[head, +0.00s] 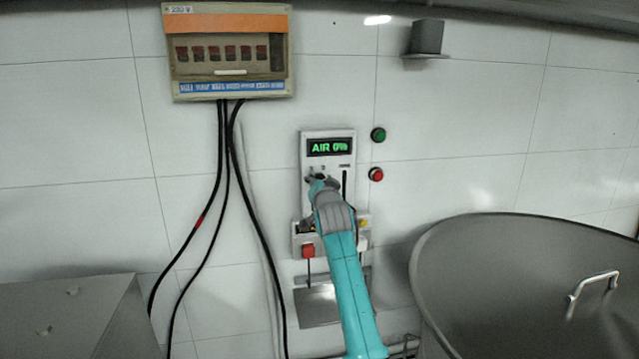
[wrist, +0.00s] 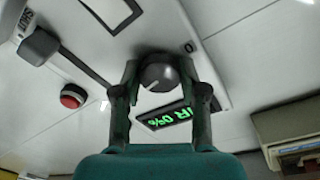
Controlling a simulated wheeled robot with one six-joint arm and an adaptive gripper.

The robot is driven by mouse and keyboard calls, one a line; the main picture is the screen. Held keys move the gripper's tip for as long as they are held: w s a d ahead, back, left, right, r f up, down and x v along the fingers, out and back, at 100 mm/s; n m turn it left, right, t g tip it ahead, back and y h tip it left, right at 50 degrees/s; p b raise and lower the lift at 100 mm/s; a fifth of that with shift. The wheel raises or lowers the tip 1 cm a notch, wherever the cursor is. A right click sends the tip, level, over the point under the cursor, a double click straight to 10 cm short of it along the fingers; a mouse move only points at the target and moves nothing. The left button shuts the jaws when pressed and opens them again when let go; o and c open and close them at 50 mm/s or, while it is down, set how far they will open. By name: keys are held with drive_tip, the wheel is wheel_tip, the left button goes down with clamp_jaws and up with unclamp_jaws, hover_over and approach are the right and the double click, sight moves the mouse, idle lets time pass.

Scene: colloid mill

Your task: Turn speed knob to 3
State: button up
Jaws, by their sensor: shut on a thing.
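The speed knob (wrist: 159,75) is a round dark grey dial with a pale pointer line, mounted on a white control panel (wrist: 215,65). In the wrist view my gripper (wrist: 160,80) has one finger on each side of the knob, shut on it. A printed "0" mark shows beside the knob; I see no "3" mark. The display (head: 329,147) above reads "AIR 0%"; it also shows in the wrist view (wrist: 164,117). In the head view my gripper (head: 318,182) hides most of the knob.
A slot with a grey slider handle (wrist: 40,46) lies near a "SHUT" label. A red button (head: 376,174) and a green button (head: 378,135) are right of the panel. A breaker box (head: 230,90) with hanging cables is at left. A large metal vessel (head: 500,290) stands at right.

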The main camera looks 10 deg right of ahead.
drive_tip(key=shift+f+m, duration=0.2)
drive_tip(key=shift+m, duration=0.9)
drive_tip(key=o, duration=1.1)
drive_tip(key=shift+o, duration=0.2)
drive_tip(key=shift+r, duration=0.1)
drive_tip(key=s+a, duration=0.1)
drive_tip(key=s, duration=1.1)
